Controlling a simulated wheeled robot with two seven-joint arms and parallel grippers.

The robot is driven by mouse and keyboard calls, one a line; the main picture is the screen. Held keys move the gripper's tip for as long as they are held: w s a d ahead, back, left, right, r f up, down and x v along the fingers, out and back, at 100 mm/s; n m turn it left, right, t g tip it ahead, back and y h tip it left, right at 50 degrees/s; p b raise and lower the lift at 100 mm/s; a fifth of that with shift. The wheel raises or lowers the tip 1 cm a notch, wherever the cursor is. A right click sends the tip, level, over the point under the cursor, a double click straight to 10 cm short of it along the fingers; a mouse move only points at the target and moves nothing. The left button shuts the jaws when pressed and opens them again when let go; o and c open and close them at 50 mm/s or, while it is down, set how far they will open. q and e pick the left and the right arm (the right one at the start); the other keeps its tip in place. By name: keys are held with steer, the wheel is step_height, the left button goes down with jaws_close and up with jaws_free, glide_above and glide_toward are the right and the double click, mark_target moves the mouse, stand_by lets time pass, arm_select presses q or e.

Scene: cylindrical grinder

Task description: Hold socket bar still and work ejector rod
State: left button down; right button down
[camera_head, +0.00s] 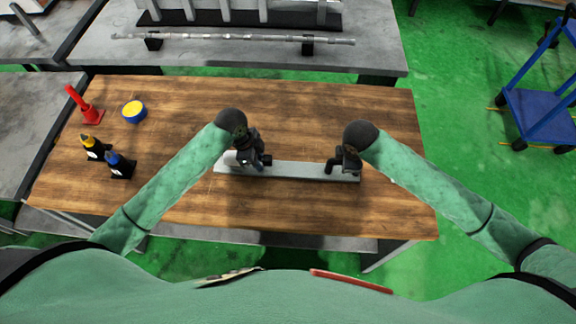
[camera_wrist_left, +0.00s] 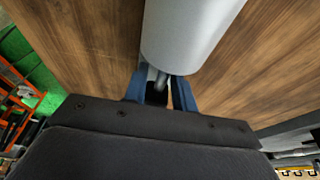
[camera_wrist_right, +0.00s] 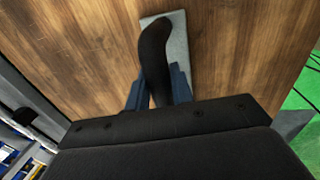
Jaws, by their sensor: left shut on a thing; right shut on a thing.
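A long pale grey flat piece (camera_head: 300,171) lies on the wooden table under both grippers. My left gripper (camera_head: 252,162) is over its left part. In the left wrist view, a thick light grey cylinder (camera_wrist_left: 188,35) ends near the fingers, and a thin metal rod (camera_wrist_left: 161,82) at its end sits between the blue fingers, which are shut on it. My right gripper (camera_head: 341,161) is shut on a dark curved piece (camera_wrist_right: 153,50), which stands over the grey flat piece. I cannot tell for certain which part is the socket bar and which the ejector rod. The fingertips are partly hidden.
A long metal shaft (camera_head: 230,38) lies on the bench behind. The table's right part is clear. A blue cart (camera_head: 545,115) stands right.

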arm_select(q)
steer(key=shift+d+f, duration=0.1)
steer(key=shift+d, duration=0.05)
steer(key=c, duration=1)
jaws_free()
steer(key=shift+r, duration=4.1)
arm_select(e)
steer(key=c, duration=1.1)
jaws_free()
steer(key=shift+c, duration=0.2)
